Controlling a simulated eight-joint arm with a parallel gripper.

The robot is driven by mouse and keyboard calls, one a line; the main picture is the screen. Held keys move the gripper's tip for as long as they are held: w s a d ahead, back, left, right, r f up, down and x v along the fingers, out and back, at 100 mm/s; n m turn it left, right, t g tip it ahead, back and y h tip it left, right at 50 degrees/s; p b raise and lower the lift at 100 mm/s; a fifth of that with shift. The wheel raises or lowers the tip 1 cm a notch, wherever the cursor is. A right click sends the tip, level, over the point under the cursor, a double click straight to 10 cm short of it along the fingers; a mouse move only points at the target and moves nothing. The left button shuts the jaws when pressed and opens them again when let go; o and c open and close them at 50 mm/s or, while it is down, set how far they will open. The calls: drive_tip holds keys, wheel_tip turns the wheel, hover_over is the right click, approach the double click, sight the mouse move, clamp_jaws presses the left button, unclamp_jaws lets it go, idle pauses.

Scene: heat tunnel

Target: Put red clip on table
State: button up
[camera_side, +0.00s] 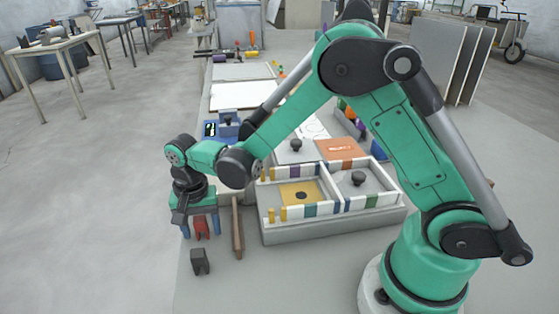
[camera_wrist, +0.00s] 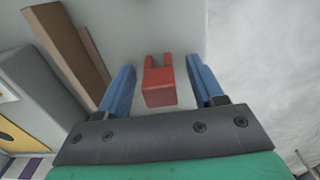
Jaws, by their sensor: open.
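The red clip (camera_side: 201,228) stands on the grey table (camera_side: 215,290) near its left edge. It also shows in the wrist view (camera_wrist: 159,86), with its two prongs pointing away from the gripper's palm. My gripper (camera_side: 201,231) is open above and around the clip. In the wrist view its blue fingers (camera_wrist: 162,80) are on both sides of the clip, with a gap on each side. The clip looks to be resting on the table, not held.
A dark grey clip (camera_side: 200,262) stands in front of the red one. A brown wooden bar (camera_side: 237,228) lies just right of my gripper. Right of it is a grey box (camera_side: 330,227) with compartments and knobbed lids. The table's left edge is close.

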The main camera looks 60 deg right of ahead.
sight(199, 219)
wheel_tip(199, 219, up, 12)
drive_tip(key=s+d+r+n+t, duration=0.1)
drive_tip(key=s+d+n+t, duration=0.6)
drive_tip(key=s+n, duration=0.2)
drive_tip(key=shift+s+d+r, duration=0.2)
drive_tip(key=shift+s+d, duration=0.05)
drive_tip(key=shift+s, duration=0.25)
